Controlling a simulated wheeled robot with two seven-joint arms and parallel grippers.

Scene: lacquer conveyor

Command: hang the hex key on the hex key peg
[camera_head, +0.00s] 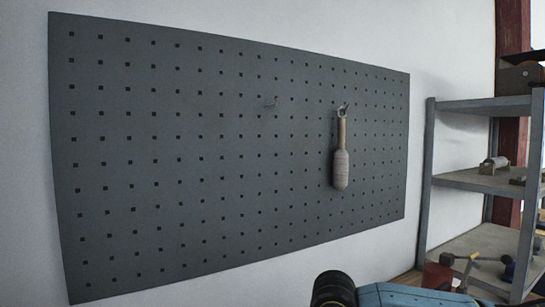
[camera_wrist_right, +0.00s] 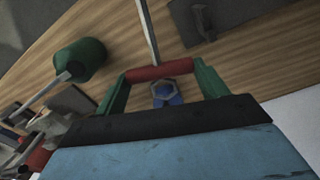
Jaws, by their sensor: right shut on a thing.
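My right gripper (camera_wrist_right: 160,80), with green fingers, shows in the right wrist view. The held key does not show in the head view. My left gripper is not in view.
A metal shelf (camera_head: 482,180) stands at the right. In the wrist view, a green-handled tool (camera_wrist_right: 80,59) and a dark grey piece (camera_wrist_right: 205,20) lie on the wooden bench (camera_wrist_right: 120,50).

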